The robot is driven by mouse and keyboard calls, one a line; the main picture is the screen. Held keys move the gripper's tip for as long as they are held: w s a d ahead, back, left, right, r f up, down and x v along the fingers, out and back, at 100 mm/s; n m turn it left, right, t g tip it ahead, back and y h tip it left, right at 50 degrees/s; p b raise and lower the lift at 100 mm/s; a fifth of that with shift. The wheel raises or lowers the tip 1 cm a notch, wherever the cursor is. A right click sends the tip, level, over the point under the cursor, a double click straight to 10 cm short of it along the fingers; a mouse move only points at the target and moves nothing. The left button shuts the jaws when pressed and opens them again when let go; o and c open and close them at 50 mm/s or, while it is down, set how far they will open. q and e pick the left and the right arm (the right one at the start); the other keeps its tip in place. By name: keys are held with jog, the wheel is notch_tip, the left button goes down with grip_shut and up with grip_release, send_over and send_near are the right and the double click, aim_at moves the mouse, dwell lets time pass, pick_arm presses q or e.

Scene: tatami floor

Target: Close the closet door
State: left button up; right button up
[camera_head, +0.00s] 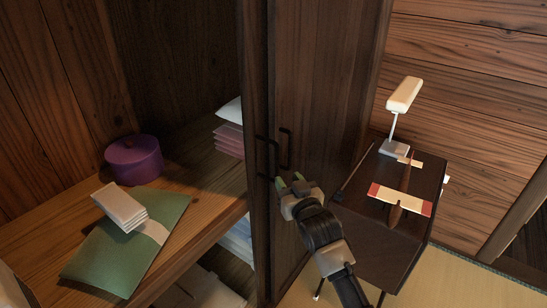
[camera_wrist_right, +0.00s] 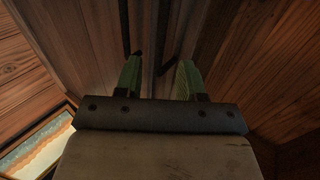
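The closet (camera_head: 190,200) stands open on the left, showing its shelf. A dark wooden door panel (camera_head: 325,75) is at its right, beside a narrow upright panel (camera_head: 256,90). Two dark bar handles, one on the narrow panel (camera_head: 268,157) and one on the wider panel (camera_head: 285,149), sit close together. My right gripper (camera_head: 289,182) is just below and in front of the handles. In the right wrist view its green fingers (camera_wrist_right: 158,78) are apart with nothing between them, facing the wood and the handles (camera_wrist_right: 171,58). Contact with a handle cannot be told. My left gripper is out of view.
A purple round box (camera_head: 134,160), a green folder (camera_head: 150,225) and a white stack (camera_head: 118,207) lie on the shelf. Folded cloths (camera_head: 229,138) are near the narrow panel. A dark side table (camera_head: 375,240) with a lamp (camera_head: 403,95) and toy plane (camera_head: 398,200) stands close right of my arm.

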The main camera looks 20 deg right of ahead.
aim_at(277, 166)
jog(key=w, duration=0.6)
jog(key=w+a, duration=0.1)
jog(key=w, duration=0.3)
jog(key=shift+s, duration=0.1)
jog(key=shift+c, duration=0.5)
grip_shut()
